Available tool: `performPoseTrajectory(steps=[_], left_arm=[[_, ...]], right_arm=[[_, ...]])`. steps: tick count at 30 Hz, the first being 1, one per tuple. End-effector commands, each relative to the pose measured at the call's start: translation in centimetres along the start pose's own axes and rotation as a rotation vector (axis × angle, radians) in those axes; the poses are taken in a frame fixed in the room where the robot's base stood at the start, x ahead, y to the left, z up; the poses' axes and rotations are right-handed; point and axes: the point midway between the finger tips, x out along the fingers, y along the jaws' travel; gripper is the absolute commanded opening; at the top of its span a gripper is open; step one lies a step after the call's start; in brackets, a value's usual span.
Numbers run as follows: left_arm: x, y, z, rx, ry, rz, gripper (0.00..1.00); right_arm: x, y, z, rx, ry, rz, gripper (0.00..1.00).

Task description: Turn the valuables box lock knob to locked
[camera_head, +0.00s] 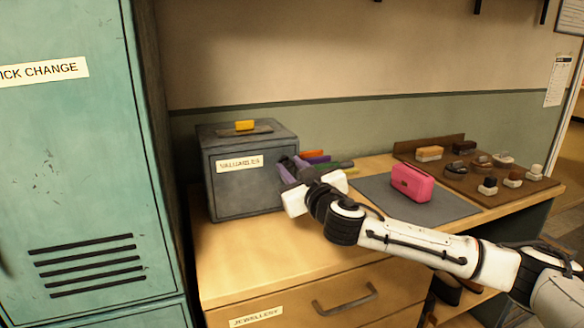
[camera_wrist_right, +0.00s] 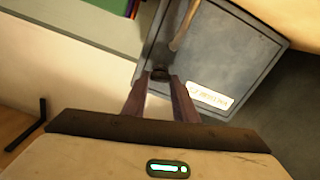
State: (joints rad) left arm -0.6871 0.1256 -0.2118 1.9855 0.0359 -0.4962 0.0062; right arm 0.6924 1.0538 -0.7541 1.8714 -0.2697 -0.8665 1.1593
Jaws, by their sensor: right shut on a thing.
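The grey valuables box (camera_head: 232,185) stands at the left of the wooden top, with its white label (camera_head: 240,163) on the front. My right gripper (camera_head: 283,168) is at the right side of the box front, and the arm hides the knob there. In the right wrist view the box face (camera_wrist_right: 240,60) fills the upper right. There my right gripper (camera_wrist_right: 160,88) has its two fingers closed around a small dark lock knob (camera_wrist_right: 160,74). The fingers cover part of it, so I cannot read its setting. My left gripper is not in view.
A yellow block (camera_head: 244,126) lies on the box lid. Coloured items (camera_head: 315,157) stand behind my right gripper. A pink case (camera_head: 412,183) sits on a grey mat (camera_head: 370,187), with a brown tray (camera_head: 535,187) of small items beyond. Green lockers (camera_head: 90,150) stand left.

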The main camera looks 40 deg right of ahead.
Motion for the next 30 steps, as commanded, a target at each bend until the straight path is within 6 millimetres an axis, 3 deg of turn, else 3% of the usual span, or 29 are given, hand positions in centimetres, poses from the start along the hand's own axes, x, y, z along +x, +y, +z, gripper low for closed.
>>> performPoseTrajectory(steps=[30], left_arm=[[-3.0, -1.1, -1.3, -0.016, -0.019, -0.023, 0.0]], right_arm=[[0.0, -0.3, 0.0, -0.961, -0.003, -0.001, 0.03]])
